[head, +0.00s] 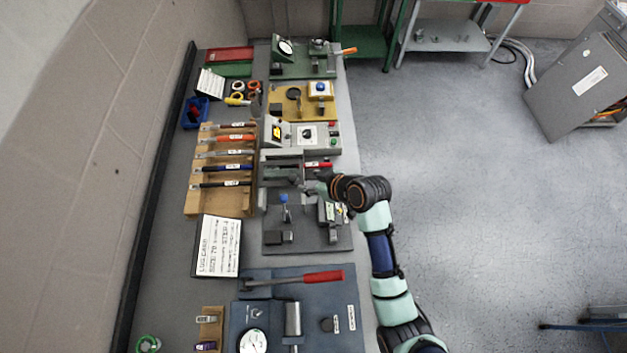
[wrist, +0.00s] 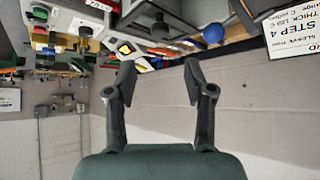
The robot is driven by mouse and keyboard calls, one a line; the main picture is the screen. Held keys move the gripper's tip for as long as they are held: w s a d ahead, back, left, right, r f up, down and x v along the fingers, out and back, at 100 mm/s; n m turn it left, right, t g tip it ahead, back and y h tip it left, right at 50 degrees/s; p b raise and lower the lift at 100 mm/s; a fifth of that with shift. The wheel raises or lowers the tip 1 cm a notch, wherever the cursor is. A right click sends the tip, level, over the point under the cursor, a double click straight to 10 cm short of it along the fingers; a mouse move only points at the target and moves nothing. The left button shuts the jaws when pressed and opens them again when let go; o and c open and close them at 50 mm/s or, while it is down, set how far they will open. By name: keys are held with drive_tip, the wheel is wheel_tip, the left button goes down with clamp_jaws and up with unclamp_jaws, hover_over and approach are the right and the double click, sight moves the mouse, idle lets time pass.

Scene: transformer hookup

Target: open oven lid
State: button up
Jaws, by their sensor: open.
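What looks like the oven is a grey unit (head: 274,134) in the head view, with a yellow warning label, a dial and red and green buttons. A red handle (head: 318,164) shows at its near side; I cannot tell clearly where the lid ends. My gripper (head: 308,188) is just on the near side of this unit, low over the bench and small in the head view. In the wrist view my gripper (wrist: 158,80) has its fingers apart with nothing between them. The yellow warning label (wrist: 125,48) shows there just beyond the left finger.
A grey fixture plate (head: 290,248) with a blue knob lies on the near side of my gripper. A wooden rack (head: 192,202) of several tools stands left. A blue press plate (head: 346,290) with a red-handled lever is nearer.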

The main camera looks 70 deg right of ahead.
drive_tip(key=shift+s+a+r, duration=0.15)
drive_tip(key=shift+s+r, duration=0.15)
drive_tip(key=shift+r, duration=0.05)
